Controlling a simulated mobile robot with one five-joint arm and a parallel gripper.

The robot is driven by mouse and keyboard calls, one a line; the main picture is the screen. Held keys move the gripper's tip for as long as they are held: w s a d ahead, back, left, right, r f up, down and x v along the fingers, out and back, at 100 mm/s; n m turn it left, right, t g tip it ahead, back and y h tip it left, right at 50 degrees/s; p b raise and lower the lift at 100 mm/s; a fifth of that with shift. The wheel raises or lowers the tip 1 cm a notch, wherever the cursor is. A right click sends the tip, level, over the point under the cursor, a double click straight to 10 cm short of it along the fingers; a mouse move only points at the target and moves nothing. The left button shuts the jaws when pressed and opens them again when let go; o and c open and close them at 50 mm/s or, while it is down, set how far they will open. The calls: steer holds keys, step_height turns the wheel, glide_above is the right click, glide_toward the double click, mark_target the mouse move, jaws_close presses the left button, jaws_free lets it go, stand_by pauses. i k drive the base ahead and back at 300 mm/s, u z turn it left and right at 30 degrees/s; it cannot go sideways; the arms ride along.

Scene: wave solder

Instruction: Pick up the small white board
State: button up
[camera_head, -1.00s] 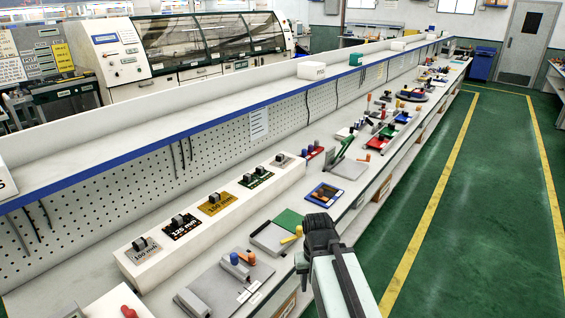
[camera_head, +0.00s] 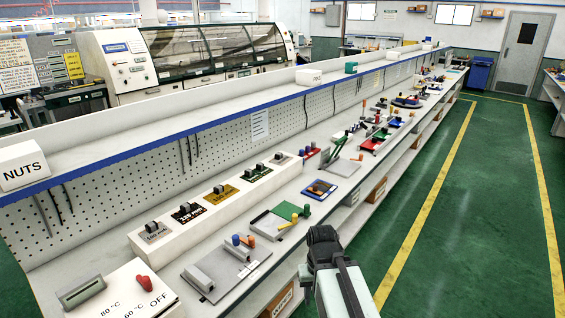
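A long white block on the bench holds a row of small flat boards with dark grips on top. Another pale board (camera_head: 281,161) sits at the far end. I cannot tell which one is the small white board. My gripper (camera_head: 322,236) is at the lower middle, right of the bench's front edge and apart from all boards. Its fingers are not clear, so I cannot tell whether it is open.
A grey plate (camera_head: 213,279) with blue and orange pegs lies before the block. A panel with a red knob (camera_head: 144,281) is at the near left. A raised shelf with pegboard (camera_head: 120,185) backs the bench. The green floor (camera_head: 455,230) at right is clear.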

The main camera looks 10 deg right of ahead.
mark_target(280, 159)
steer(key=z, duration=2.25)
steer(key=i, duration=2.3)
steer(key=u, duration=4.1)
steer(key=i, duration=1.05)
steer(key=z, duration=0.1)
